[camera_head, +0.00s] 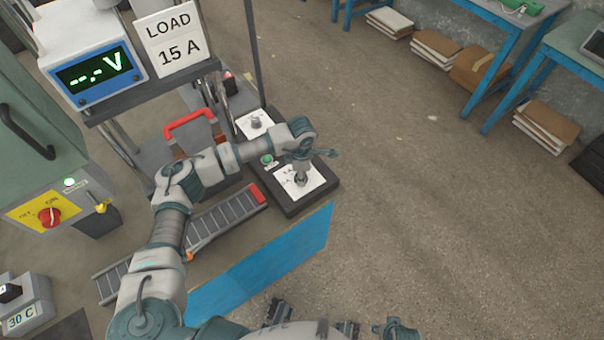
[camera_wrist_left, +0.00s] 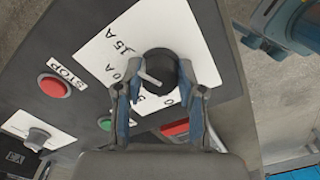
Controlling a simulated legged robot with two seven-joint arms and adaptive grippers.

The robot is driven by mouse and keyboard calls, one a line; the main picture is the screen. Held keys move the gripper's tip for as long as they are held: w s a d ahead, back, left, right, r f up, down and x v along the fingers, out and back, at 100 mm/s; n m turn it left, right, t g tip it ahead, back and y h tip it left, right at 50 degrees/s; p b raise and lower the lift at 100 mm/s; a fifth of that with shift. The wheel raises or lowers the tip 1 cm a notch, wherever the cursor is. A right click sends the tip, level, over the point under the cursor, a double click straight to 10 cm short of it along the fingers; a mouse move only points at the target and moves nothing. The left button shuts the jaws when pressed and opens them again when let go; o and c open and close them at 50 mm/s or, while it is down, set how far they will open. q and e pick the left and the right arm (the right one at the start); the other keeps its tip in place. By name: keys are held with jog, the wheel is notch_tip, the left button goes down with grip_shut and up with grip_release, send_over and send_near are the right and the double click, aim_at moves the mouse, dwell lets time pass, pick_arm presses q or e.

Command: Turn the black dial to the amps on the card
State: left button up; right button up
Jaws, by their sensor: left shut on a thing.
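The card (camera_head: 178,35) at the top left of the head view reads "LOAD 15 A". The black dial (camera_wrist_left: 160,68) is on a white scale plate (camera_wrist_left: 176,30) in the left wrist view, with 15 A, a partly hidden 0 A mark and a 5 readable. Its pale pointer lies toward the partly hidden 0 A mark, below 15 A in that picture. My left gripper (camera_wrist_left: 161,84) is shut on the dial, one finger on each side. In the head view my left gripper (camera_head: 300,178) is over the plate on the dark control box (camera_head: 325,183). My right gripper is not clearly visible.
A red STOP button (camera_wrist_left: 54,86), a green button (camera_wrist_left: 105,123) and a second, grey knob (camera_wrist_left: 38,137) are near the dial. A meter (camera_head: 95,76) shows "--.- V". Open floor is to the right.

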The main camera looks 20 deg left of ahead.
pick_arm(q)
jog(key=o, duration=1.1)
jog(key=shift+a, duration=0.15)
jog(key=shift+o, duration=0.2)
jog(key=shift+r, duration=0.1)
notch_tip(320, 180, up, 12)
jog(key=shift+w+f, duration=0.1)
jog(key=shift+f, duration=0.1)
